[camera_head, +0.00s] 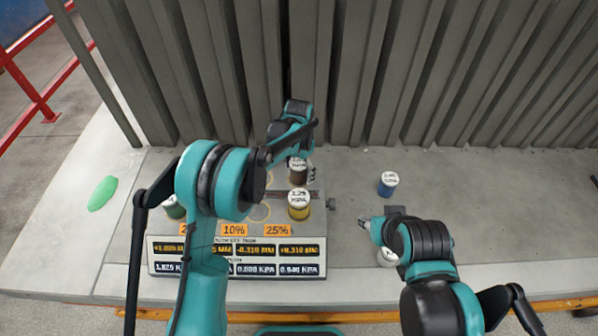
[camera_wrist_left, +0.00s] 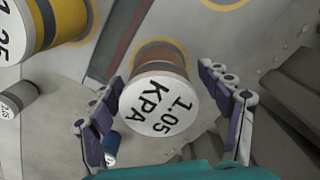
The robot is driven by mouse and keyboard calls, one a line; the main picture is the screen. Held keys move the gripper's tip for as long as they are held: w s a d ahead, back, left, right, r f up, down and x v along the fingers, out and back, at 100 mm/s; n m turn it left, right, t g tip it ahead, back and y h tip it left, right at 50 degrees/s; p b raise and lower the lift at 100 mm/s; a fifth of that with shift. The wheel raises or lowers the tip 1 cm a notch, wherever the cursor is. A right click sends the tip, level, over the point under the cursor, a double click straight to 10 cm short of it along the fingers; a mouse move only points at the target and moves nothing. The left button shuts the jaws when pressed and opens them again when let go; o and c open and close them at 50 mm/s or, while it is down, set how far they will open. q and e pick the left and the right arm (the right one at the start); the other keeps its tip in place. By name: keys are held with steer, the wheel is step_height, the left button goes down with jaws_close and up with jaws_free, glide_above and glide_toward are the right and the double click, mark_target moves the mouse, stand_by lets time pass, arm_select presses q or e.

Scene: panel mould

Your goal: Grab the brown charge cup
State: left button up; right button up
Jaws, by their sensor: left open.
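The brown charge cup (camera_head: 297,175) stands on the grey panel, partly hidden under my left gripper in the head view. In the left wrist view the brown cup (camera_wrist_left: 161,58) shows its brown side and a white top marked 1.05 KPA. My left gripper (camera_wrist_left: 172,100) is open, with a purple-grey finger on either side of the cup. No clear contact shows. My right gripper (camera_head: 364,223) is low at the right of the panel, away from the brown cup; its jaw opening is too small to read.
A yellow cup (camera_head: 299,208) stands just in front of the brown one. A green cup (camera_head: 174,208) is at the left, a blue cup (camera_head: 387,186) at the right, and a pale cup (camera_head: 386,259) by my right gripper. A ribbed grey wall (camera_head: 360,75) rises behind.

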arm_select(q)
steer(key=c, duration=1.5)
steer(key=shift+r, duration=0.1)
steer(key=shift+c, duration=0.4)
steer(key=shift+r, duration=0.1)
